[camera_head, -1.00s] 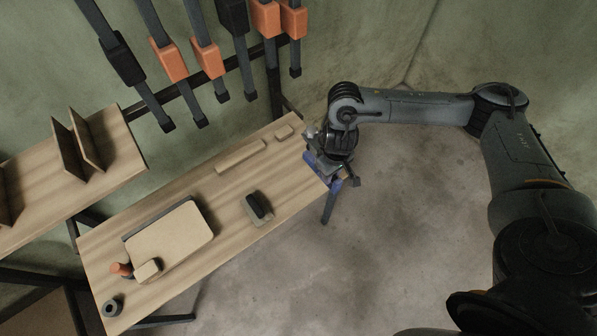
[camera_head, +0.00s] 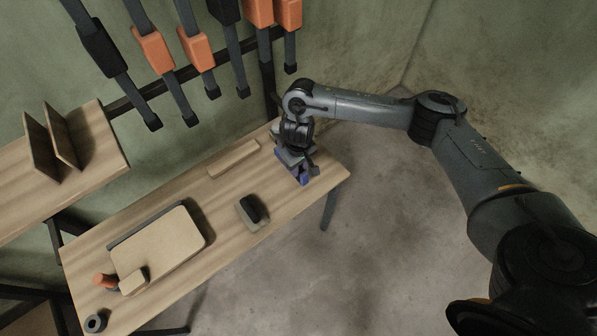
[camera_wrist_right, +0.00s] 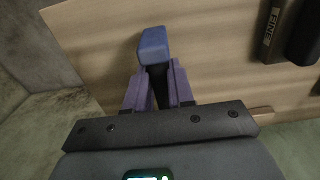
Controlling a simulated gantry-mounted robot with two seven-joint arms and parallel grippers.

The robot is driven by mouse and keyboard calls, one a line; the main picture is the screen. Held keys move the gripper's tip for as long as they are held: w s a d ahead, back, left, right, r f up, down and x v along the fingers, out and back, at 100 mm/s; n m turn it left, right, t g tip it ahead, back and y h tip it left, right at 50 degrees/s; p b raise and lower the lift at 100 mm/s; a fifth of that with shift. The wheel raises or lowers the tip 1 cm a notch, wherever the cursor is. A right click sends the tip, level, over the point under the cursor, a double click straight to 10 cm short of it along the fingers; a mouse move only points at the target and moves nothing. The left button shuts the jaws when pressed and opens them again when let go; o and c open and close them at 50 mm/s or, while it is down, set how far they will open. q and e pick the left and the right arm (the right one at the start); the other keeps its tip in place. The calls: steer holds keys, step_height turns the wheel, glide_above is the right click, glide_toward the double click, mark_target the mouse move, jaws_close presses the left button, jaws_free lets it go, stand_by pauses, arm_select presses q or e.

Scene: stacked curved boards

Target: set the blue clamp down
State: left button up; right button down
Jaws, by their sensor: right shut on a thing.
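The blue clamp (camera_head: 303,175) is at the right end of the wooden table (camera_head: 318,168). My right gripper (camera_head: 294,158) is shut on it from above. In the right wrist view the blue clamp (camera_wrist_right: 154,46) sticks out ahead of the gripper (camera_wrist_right: 158,92), over the wood surface. I cannot tell whether the clamp touches the table. The gripper hides part of the clamp. My left gripper is not in view.
A sanding block (camera_head: 250,211) lies left of the clamp, and a wooden strip (camera_head: 233,158) lies behind it. A board (camera_head: 160,250), an orange-topped item (camera_head: 104,281) and a dark ring (camera_head: 95,323) are further left. Clamps (camera_head: 155,50) hang on a rack behind.

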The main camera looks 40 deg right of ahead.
step_height(320, 180, down, 3)
steer(key=shift+r+b, duration=0.15)
steer(key=shift+b, duration=0.55)
steer(key=c, duration=1)
jaws_free()
